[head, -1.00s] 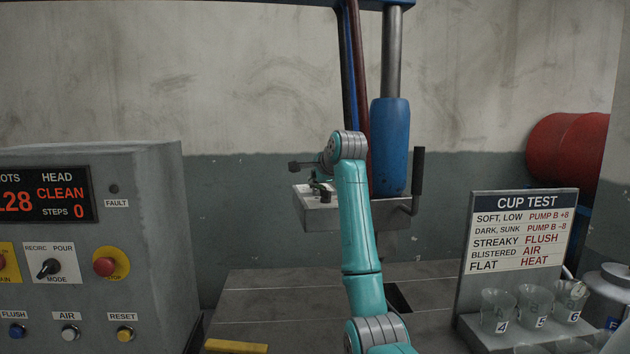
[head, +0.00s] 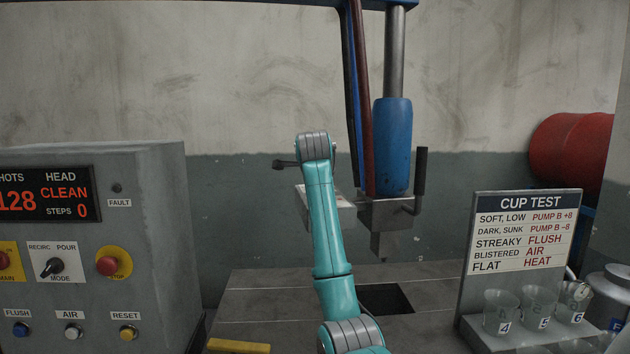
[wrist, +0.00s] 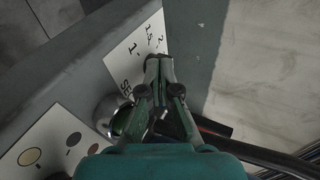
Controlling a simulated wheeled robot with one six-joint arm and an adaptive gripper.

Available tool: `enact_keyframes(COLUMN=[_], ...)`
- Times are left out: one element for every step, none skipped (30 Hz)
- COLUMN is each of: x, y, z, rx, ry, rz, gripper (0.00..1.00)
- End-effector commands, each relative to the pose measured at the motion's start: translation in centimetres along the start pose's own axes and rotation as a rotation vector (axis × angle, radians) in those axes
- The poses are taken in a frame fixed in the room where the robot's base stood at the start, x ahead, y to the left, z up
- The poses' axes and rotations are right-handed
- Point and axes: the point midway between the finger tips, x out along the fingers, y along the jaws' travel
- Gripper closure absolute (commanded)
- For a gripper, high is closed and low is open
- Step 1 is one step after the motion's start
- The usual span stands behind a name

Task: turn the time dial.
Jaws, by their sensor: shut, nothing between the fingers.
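In the wrist view, a white scale plate (wrist: 122,62) on a grey box carries numbers such as 1, 1.5 and 2 and part of a word starting with S. My gripper (wrist: 158,62) is shut and empty, its fingertips over the plate's right part beside the numbers. The knob of the time dial cannot be made out clearly; the fingers cover that part of the plate. I cannot tell whether the fingertips touch anything. In the head view my arm hides the gripper and the dial.
In the wrist view, a round metal part (wrist: 110,112) sits left of the fingers, and a plate with coloured discs (wrist: 48,145) lies lower left. In the head view, the control cabinet (head: 150,240) is left, the blue cylinder (head: 392,145) behind, and the cup test board (head: 520,238) right.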

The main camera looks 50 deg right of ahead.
Motion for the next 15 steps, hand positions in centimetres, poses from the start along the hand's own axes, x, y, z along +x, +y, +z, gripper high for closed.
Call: enact_keyframes(x=[0.0,0.0,0.0,0.1,0.1,0.1,0.2,0.2,0.2,0.3,0.3,0.3,0.4,0.4,0.5], y=[0.0,-0.1,-0.1,-0.1,-0.1,-0.1,-0.1,-0.1,-0.1,-0.2,-0.2,-0.2,-0.3,-0.3,-0.4], z=[0.4,0.4,0.5,0.6,0.7,0.7,0.8,0.8,1.0,1.1,1.1,1.3,1.4,1.5,1.5], rx=[0.012,0.024,0.037,0.047,0.057,0.071,0.081,0.092,0.106,0.117,0.131,0.148,0.161,0.175,0.194], ry=[0.023,0.043,0.067,0.085,0.102,0.126,0.144,0.162,0.188,0.208,0.23,0.261,0.285,0.309,0.341], rz=[0.0,0.0,0.0,0.0,0.0,0.001,0.001,0.001,0.001,0.001,0.0,0.001,0.001,0.002,0.001], gripper=[1.0,1.0,1.0,1.0,1.0,1.0,1.0,1.0,1.0,1.0,1.0,1.0,1.0,1.0,1.0])
